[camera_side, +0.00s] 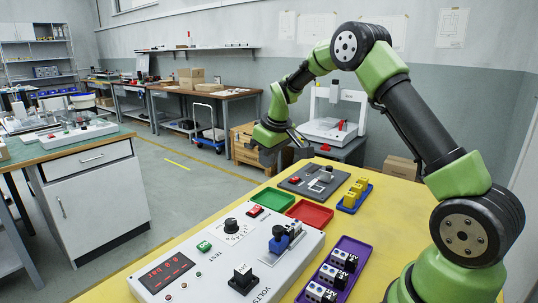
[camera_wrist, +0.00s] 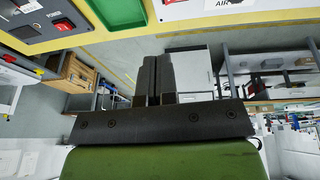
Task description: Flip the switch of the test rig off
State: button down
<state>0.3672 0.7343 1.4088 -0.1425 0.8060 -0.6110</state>
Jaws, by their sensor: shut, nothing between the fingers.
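The test rig (camera_side: 215,262) is a light grey console on the yellow table, with a red display, a green button and a black knob on its sloped top. A red rocker switch (camera_side: 254,211) sits at its far corner; I cannot read which way it is tipped. In the wrist view, the rig's edge (camera_wrist: 195,9) with an "AIR" label shows at the top, and a bit of red there is cut off. My gripper (camera_side: 294,138) is above and beyond the far end of the table, apart from the rig. In the wrist view its fingers (camera_wrist: 153,72) are together and empty.
A green tray (camera_side: 272,199), a red tray (camera_side: 309,213), a purple tray (camera_side: 346,246) with black-and-white blocks and a blue tray (camera_side: 355,198) with yellow parts lie on the table. A dark grey panel (camera_side: 320,188) with a red switch stands at the far end.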

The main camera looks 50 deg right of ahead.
aim_at(258, 207)
jog(key=shift+s+r, duration=0.2)
jog(key=shift+r, duration=0.3)
jog(key=shift+w+a+r+g+h, duration=0.15)
jog(key=shift+w+a+g+h, duration=0.35)
jog(key=shift+w+a+g, duration=1.15)
jog(key=shift+s, duration=0.1)
jog(key=f, duration=0.4)
jog(key=d+f, duration=0.1)
jog(key=f, duration=0.4)
jog(key=d+f, duration=0.1)
jog(key=f, duration=0.4)
jog(key=shift+d, duration=0.1)
